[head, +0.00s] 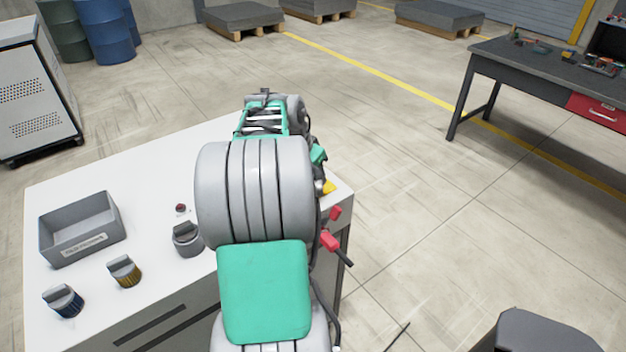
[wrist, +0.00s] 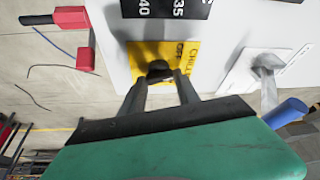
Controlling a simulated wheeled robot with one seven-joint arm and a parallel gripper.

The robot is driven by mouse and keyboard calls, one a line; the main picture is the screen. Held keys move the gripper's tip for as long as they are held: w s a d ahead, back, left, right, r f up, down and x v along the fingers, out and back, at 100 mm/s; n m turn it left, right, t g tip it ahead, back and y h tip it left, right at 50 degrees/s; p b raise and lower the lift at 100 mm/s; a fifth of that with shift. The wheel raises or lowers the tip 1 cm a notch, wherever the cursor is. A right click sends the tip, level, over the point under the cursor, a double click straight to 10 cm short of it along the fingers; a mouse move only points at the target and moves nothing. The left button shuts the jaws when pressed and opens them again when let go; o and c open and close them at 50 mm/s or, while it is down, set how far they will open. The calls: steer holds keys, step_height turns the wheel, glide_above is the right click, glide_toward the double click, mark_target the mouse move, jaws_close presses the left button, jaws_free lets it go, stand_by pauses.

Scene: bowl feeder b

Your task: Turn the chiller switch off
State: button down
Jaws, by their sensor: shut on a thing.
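The chiller switch is a black knob (wrist: 160,70) on a yellow plate (wrist: 205,52) marked with "CHILLER" and "OFF" lettering, in the wrist view. My gripper (wrist: 160,82) is shut on the knob, one finger on each side. The fingers and the body of the gripper hide the lower part of the plate, so I cannot tell which setting the knob stands at. In the head view a corner of the yellow plate (head: 329,188) shows past my arm, at the right end of the white cabinet; the knob is hidden there.
In the wrist view a grey lever (wrist: 267,80) is right of the switch and red-handled parts (wrist: 86,60) are left. The white cabinet top (head: 130,180) carries a grey bin (head: 80,255), several capped cylinders (head: 124,271) and a red button (head: 181,209).

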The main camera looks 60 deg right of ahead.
steer(key=n, duration=0.2)
steer(key=n+t+b, duration=0.1)
steer(key=n, duration=0.1)
steer(key=n+t+b, duration=0.1)
steer(key=shift+s+f+n, duration=0.1)
steer(key=shift+s+n, duration=0.2)
steer(key=shift+n, duration=0.1)
steer(key=shift+b, duration=0.3)
steer(key=c, duration=0.9)
jaws_free()
steer(key=v, duration=0.8)
steer(key=shift+s, duration=0.15)
